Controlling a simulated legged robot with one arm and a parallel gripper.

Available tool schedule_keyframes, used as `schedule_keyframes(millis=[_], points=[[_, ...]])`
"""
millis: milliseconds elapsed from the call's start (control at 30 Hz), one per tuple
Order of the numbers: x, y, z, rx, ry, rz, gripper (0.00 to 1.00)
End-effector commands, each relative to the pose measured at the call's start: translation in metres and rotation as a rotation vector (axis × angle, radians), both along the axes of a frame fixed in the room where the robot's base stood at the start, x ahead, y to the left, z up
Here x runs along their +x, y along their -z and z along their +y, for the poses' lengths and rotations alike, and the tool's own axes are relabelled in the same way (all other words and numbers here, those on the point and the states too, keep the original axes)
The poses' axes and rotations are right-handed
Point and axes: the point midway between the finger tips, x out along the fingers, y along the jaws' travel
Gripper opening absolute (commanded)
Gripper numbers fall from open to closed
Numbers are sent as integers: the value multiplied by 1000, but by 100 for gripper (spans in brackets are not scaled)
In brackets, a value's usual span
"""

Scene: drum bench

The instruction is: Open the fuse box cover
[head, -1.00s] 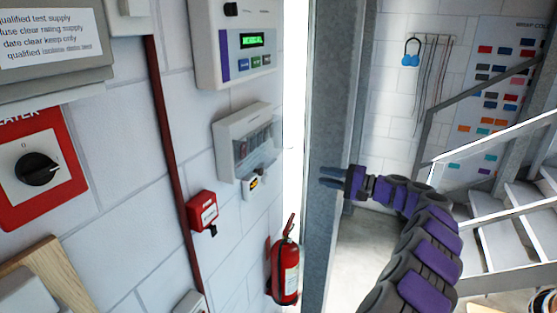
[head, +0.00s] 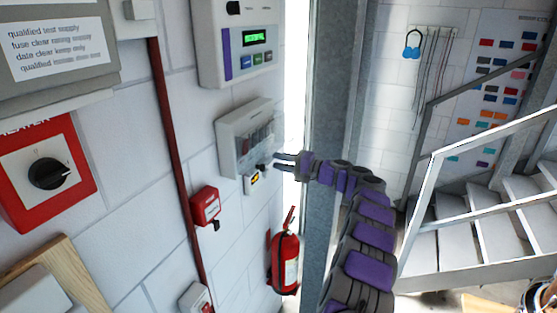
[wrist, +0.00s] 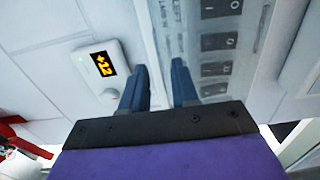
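The fuse box (head: 235,145) is a white wall box with a clear cover (head: 260,138) over a row of dark switches. In the wrist view the fuse box (wrist: 217,40) fills the upper right, its switches showing through the clear front. The cover looks closed. My gripper (head: 277,161) is at the lower right corner of the box in the head view. In the wrist view my gripper (wrist: 160,72) has its two blue-grey fingers apart with nothing between them. The fingertips reach near the lower edge of the cover; I cannot tell whether they touch it.
A small unit with an orange display (head: 253,182) is just below the fuse box. A panel with a green screen (head: 250,45) is above. A steel post (head: 325,90) stands right.

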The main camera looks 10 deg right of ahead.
Motion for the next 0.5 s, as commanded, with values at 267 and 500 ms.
schedule_keyframes(millis=[267,500], points=[[6,1,9,1,0,2,29],[6,1,8,1,0,2,22]])
